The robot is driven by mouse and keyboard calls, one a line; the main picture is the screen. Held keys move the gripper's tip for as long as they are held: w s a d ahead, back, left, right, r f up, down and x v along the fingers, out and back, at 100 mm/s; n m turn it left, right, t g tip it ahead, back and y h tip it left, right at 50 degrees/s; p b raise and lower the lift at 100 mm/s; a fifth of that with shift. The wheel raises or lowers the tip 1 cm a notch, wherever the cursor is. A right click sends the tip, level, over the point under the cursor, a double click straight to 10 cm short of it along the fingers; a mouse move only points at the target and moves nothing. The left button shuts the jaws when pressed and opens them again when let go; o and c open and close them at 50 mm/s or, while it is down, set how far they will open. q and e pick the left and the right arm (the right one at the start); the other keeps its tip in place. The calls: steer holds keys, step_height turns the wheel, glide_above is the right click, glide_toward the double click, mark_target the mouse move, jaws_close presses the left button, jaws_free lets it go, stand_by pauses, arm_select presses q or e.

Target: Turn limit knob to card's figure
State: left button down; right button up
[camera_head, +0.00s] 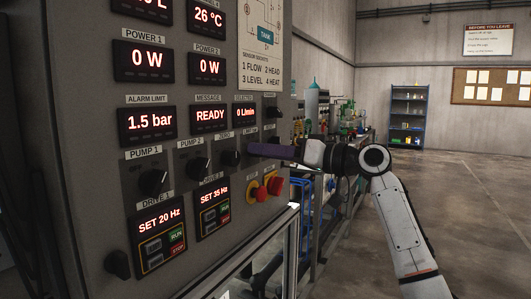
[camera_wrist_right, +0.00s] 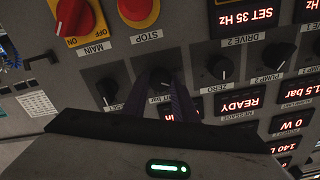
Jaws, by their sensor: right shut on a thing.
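The limit knob (camera_wrist_right: 160,78) is a dark knob on the grey panel, seen upside down in the right wrist view. Its label, partly covered, ends in "bar". My right gripper (camera_wrist_right: 163,88) has its dark purple fingers on either side of it, shut on it. In the head view my right gripper (camera_head: 254,150) reaches the panel from the right and hides the knob. The alarm limit display (camera_head: 150,121) reads 1.5 bar. The message display (camera_head: 210,117) reads READY. I cannot make out a card with a figure. My left gripper is not in view.
Beside it are the zero knob (camera_head: 230,158), pump 2 knob (camera_head: 198,168) and pump 1 knob (camera_head: 152,182). Below are the red stop button (camera_head: 274,186) and the main switch (camera_head: 258,193). A sensor legend (camera_head: 261,50) hangs above. The floor at right is open.

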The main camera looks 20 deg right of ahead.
steer(key=shift+f, duration=0.2)
steer(key=o, duration=1)
steer(key=shift+r, duration=0.1)
steer(key=shift+o, duration=0.2)
steer(key=shift+s+d, duration=0.1)
steer(key=v, duration=1)
steer(key=shift+b, duration=0.45)
